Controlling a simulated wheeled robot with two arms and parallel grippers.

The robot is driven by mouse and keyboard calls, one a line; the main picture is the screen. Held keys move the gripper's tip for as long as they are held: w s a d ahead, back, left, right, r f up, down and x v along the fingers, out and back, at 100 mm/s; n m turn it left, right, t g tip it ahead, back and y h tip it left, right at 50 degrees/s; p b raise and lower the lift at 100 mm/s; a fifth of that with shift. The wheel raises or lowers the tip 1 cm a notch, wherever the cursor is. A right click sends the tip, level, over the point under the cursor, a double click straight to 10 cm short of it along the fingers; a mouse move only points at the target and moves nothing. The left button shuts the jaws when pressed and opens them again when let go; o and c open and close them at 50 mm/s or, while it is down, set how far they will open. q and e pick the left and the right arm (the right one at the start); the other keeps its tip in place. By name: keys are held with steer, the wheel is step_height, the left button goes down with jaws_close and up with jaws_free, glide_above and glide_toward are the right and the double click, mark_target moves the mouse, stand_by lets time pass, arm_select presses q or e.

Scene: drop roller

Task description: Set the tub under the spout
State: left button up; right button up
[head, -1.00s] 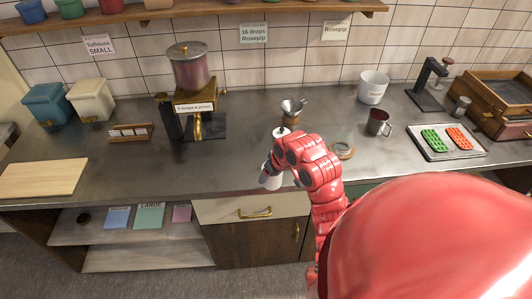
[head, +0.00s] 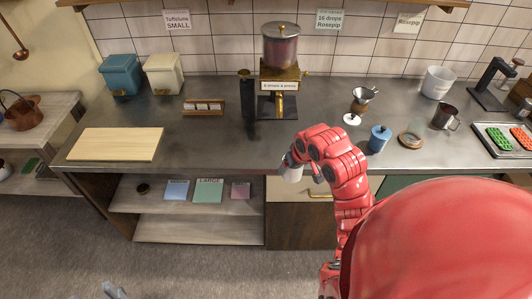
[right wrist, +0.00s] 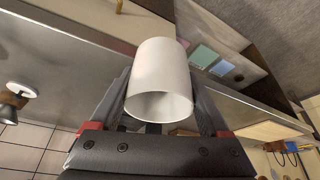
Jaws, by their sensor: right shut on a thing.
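The white tub (head: 291,170) is in my right gripper (head: 297,160), at the counter's front edge in the head view. In the right wrist view the tub (right wrist: 160,75) is a plain white open cylinder, gripped between the two dark fingers (right wrist: 165,115). The dispenser (head: 281,50) stands at the back of the counter, with a clear hopper and a brass body. Its brass spout (head: 279,102) points down over a dark base, behind and left of the tub. A small grey piece at the bottom left may be my left gripper (head: 113,290); its jaws are unclear.
A card holder (head: 203,107) and a cutting board (head: 116,144) lie left of the dispenser. The counter before the dispenser is clear.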

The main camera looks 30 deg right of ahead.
steer(key=w+d+b, duration=0.1)
steer(key=w, duration=0.2)
steer(key=w+d+b, duration=0.1)
steer(key=w, duration=0.2)
steer(key=w+d+f+b, duration=0.1)
steer(key=w, duration=0.2)
steer(key=shift+w+f, duration=0.1)
steer(key=shift+w, duration=0.15)
steer(key=w+p, duration=0.1)
steer(key=w, duration=0.1)
steer(key=w+d+p, duration=0.1)
steer(key=shift+w+d, duration=0.2)
steer(key=shift+w, duration=0.2)
steer(key=shift+w+f, duration=0.15)
steer(key=shift+w, duration=0.35)
step_height(320, 180, down, 3)
steer(key=p, duration=0.2)
steer(key=shift+p, duration=0.3)
steer(key=shift+f, duration=0.3)
steer(key=shift+d, duration=0.1)
steer(key=shift+f, duration=0.1)
steer(key=o, duration=1.3)
